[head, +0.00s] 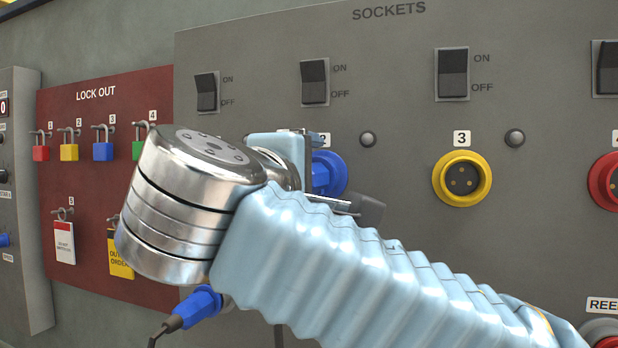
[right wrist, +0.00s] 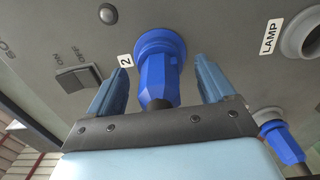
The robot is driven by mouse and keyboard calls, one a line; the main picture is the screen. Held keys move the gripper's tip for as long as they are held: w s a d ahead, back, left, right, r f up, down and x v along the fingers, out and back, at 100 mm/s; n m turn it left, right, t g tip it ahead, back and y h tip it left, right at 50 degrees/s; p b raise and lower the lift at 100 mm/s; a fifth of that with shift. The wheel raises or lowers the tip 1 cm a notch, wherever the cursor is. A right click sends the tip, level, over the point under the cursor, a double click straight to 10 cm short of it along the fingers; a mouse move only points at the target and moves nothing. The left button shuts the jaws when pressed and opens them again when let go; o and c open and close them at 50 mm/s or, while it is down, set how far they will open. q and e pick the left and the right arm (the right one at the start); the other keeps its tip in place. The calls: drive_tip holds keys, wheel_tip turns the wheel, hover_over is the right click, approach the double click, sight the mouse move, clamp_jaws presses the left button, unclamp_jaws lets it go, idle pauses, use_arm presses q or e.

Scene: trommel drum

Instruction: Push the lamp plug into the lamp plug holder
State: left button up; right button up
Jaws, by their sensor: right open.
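A blue plug (right wrist: 158,78) sits in the blue socket numbered 2 (right wrist: 160,42), its dark cable end toward my wrist. A grey round holder (right wrist: 303,38) beside the LAMP label looks empty in the right wrist view. My left gripper is not in view.
Another blue plug (right wrist: 283,145) with a cable is below the LAMP holder; a blue plug (head: 198,306) also hangs low in the head view. Yellow socket 3 (head: 462,179) and switches (head: 452,75) are on the panel. Padlocks hang on the red lock-out board (head: 90,200).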

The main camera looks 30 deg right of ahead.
drive_tip(key=shift+d, duration=0.1)
idle(0.7)
drive_tip(key=shift+c, duration=0.3)
clamp_jaws()
drive_tip(key=shift+b+v, duration=0.3)
drive_tip(key=shift+v, duration=2.75)
